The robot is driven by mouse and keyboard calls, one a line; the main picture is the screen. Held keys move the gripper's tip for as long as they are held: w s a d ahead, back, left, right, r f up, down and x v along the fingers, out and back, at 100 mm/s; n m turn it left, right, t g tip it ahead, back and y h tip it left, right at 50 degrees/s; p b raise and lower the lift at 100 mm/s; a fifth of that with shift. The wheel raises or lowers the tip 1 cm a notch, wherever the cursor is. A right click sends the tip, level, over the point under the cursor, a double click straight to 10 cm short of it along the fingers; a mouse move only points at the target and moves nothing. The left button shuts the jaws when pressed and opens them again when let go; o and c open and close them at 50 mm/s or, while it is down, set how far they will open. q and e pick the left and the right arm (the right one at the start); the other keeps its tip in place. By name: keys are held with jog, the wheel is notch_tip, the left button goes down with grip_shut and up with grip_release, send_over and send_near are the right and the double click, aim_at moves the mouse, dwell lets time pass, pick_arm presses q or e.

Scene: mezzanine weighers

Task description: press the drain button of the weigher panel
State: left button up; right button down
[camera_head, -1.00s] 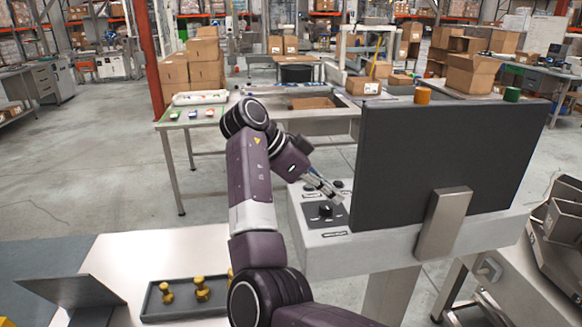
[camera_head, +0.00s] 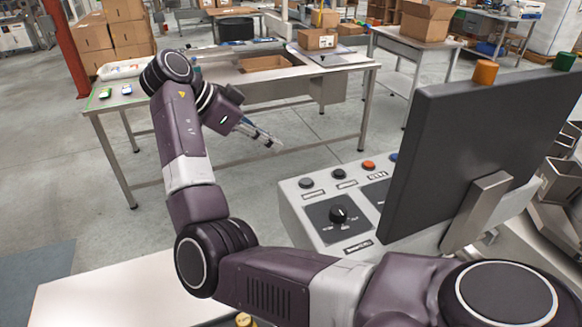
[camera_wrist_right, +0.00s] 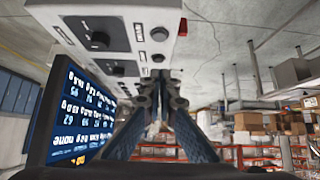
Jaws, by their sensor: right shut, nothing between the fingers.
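The weigher panel (camera_head: 320,235) is a pale grey slanted box beside a dark monitor (camera_head: 455,130) seen from behind. Its top row has two black buttons (camera_head: 306,183), an orange-red button (camera_head: 369,165) and a partly hidden blue button (camera_head: 393,158). A black rotary knob (camera_head: 338,214) sits below. The labels are too small to read, so I cannot tell which is drain. My right gripper (camera_head: 273,142) is shut and empty, beyond the panel's left end and apart from it. In the right wrist view, the fingertips (camera_wrist_right: 159,78) show close below a black button (camera_wrist_right: 157,58) in the picture.
A steel table (camera_head: 220,75) with a shallow cardboard box (camera_head: 265,63) stands behind the gripper. A white tabletop (camera_head: 110,290) lies at the front left. The monitor's lit screen (camera_wrist_right: 85,105) shows in the wrist view. Orange (camera_head: 485,72) and green (camera_head: 565,61) caps top the monitor.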

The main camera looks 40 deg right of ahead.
jog(key=p, duration=0.3)
send_over(310, 180)
jog(key=a, duration=0.3)
jog(key=f, duration=0.4)
jog(key=w+f, duration=0.1)
jog(key=f, duration=0.1)
jog(key=shift+f, duration=0.25)
notch_tip(310, 180, down, 4)
jog(key=shift+d+r+p, duration=0.1)
jog(key=shift+r+p, duration=0.1)
jog(key=shift+p, duration=0.15)
pick_arm(q)
jog(key=shift+s+r, duration=0.15)
jog(key=shift+r, duration=0.85)
jog(key=shift+s+r, duration=0.1)
jog(key=shift+r, duration=0.85)
pick_arm(e)
jog(key=shift+f, duration=0.5)
